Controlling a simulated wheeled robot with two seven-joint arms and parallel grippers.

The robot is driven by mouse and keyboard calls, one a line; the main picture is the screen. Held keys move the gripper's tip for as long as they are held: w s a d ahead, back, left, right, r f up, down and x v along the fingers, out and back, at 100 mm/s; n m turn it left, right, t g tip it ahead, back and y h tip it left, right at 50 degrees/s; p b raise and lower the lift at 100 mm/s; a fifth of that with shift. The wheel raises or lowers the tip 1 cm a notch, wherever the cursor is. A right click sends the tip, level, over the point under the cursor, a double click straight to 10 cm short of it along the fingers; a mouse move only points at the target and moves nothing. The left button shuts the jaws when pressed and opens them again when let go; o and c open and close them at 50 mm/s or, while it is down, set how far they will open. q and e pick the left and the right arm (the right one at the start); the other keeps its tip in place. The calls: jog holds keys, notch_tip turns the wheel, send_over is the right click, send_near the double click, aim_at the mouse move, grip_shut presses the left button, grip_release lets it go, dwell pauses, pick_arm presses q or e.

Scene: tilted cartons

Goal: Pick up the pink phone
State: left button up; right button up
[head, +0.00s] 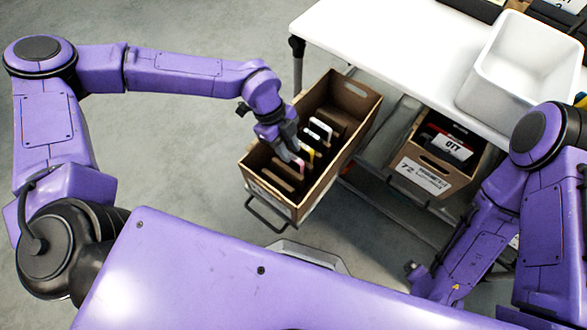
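The pink phone (300,164) shows as a small pink edge among upright slots in the tilted brown carton (340,158). A yellow-edged item (308,151) and white-edged items (320,128) stand in the slots behind it. My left gripper (291,153) points down into the carton, right at the pink phone's left end. Its fingers partly hide the phone, and I cannot tell whether they are open or closed on it. My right gripper (416,277) is low at the right, apart from the carton, and its finger state is unclear.
A white table (390,42) holds a white bin (520,65) above the cartons. A second tilted carton (425,178) with dark items and a label sits right of the first, under the table. A table leg (297,65) stands behind the first carton. Floor at left is clear.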

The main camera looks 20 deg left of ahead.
aim_at(292, 156)
pick_arm(q)
jog(key=x, duration=0.3)
jog(key=shift+d+f+b, duration=0.1)
jog(key=shift+f+b, duration=0.2)
grip_shut()
jog(key=shift+r, duration=0.1)
